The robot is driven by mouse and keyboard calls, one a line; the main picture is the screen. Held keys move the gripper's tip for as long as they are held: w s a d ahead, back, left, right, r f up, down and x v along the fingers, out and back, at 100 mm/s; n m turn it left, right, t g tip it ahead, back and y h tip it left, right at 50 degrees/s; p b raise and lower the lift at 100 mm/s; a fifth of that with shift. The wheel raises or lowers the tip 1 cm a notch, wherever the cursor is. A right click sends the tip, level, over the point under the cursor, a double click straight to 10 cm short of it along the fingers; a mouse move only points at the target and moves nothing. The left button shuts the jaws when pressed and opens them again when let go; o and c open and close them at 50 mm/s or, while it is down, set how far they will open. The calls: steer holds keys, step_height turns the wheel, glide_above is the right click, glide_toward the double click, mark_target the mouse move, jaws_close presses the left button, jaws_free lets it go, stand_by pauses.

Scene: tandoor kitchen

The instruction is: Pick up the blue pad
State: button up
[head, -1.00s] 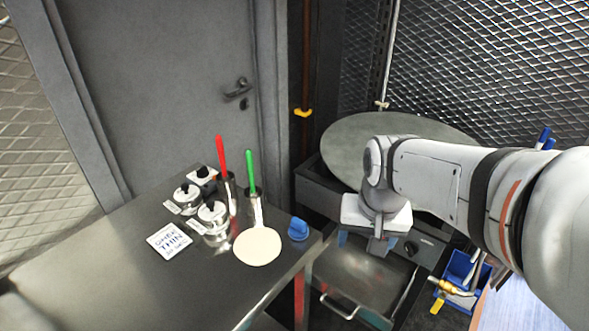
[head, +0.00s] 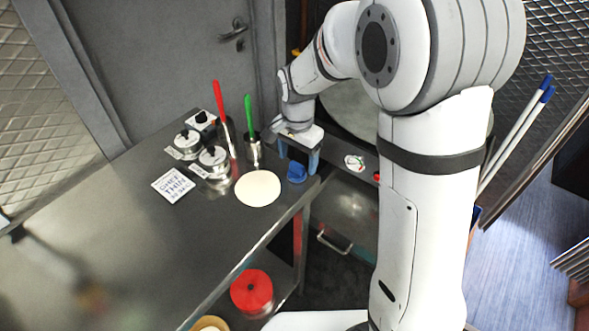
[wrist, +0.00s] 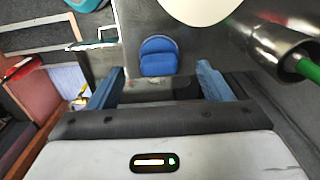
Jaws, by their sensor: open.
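The blue pad (head: 297,172) sits near the right end of the steel counter, close to its edge. In the wrist view the blue pad (wrist: 158,56) is a rounded blue piece just ahead of the fingers, roughly midway between them. My gripper (head: 299,160) is above the counter's end at the pad, with its blue fingers pointing down. In the wrist view my gripper (wrist: 160,85) is open and empty, with one finger on each side and the pad beyond the tips. Whether a finger touches the pad I cannot tell.
A pale round disc (head: 258,188) lies left of the pad. A metal cup (head: 254,153) with a green-handled tool stands close behind it. Lidded steel pots (head: 213,160) and a white sign (head: 173,185) are further left. A red container (head: 252,291) is below the counter.

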mark_target(297, 164)
step_height(297, 164, down, 4)
steer(key=shift+r, duration=0.2)
steer(key=c, duration=1.1)
step_height(297, 164, up, 10)
steer(key=shift+r, duration=0.1)
